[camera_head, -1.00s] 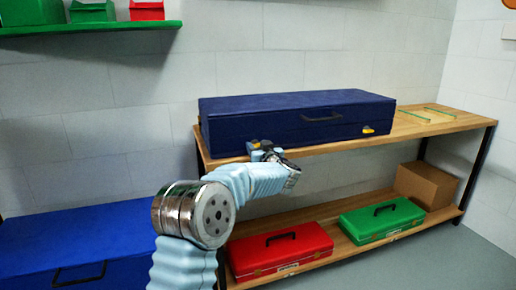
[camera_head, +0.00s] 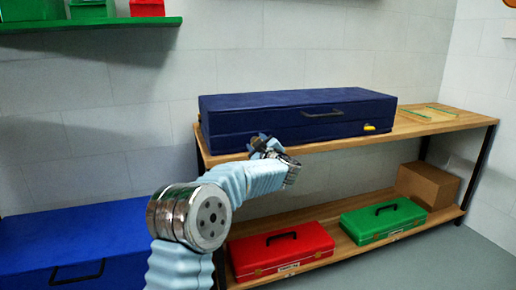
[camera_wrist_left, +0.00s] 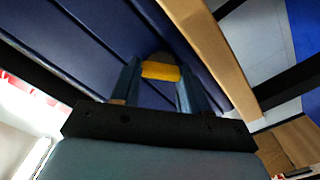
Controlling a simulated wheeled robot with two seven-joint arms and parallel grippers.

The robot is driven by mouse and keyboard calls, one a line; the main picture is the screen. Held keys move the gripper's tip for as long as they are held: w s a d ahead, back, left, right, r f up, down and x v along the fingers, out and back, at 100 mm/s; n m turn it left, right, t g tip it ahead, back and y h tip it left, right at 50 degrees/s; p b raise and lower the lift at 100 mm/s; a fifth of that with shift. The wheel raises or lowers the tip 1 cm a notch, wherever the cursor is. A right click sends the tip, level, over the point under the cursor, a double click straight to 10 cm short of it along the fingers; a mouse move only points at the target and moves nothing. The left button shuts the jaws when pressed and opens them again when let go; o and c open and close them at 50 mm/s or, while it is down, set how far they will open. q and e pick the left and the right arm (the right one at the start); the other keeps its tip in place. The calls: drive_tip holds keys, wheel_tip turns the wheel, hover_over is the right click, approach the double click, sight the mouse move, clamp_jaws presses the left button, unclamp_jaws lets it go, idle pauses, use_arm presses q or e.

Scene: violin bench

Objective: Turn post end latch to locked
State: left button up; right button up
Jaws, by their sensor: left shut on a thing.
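A long dark blue case (camera_head: 270,124) lies closed on the upper wooden shelf, its black handle on the front. My left gripper (camera_head: 259,143) is at the left part of the case's front. In the left wrist view, its two blue-grey fingers (camera_wrist_left: 160,82) are shut on a yellow latch (camera_wrist_left: 160,71) against the dark blue case front. In the head view the gripper hides this latch. Another yellow latch (camera_head: 371,128) shows at the right end of the case front, lying about level. No mark shows which is the post end. My right gripper is not in view.
The wooden shelf (camera_head: 445,123) has a green-edged flat item (camera_head: 430,114) to the right of the case. Below are a red case (camera_head: 282,252), a green case (camera_head: 383,221) and a cardboard box (camera_head: 428,184). A blue case (camera_head: 85,240) stands lower left.

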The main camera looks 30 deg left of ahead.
use_arm(q)
drive_tip(key=shift+f+n+b, duration=0.15)
drive_tip(key=shift+n+b, duration=1.25)
drive_tip(key=shift+n, duration=1.15)
drive_tip(key=shift+f+n+b, duration=0.15)
drive_tip(key=shift+n+b, duration=1.25)
drive_tip(key=shift+n, duration=1.15)
drive_tip(key=o, duration=1.1)
drive_tip(key=shift+s, duration=0.1)
drive_tip(key=shift+c, duration=0.2)
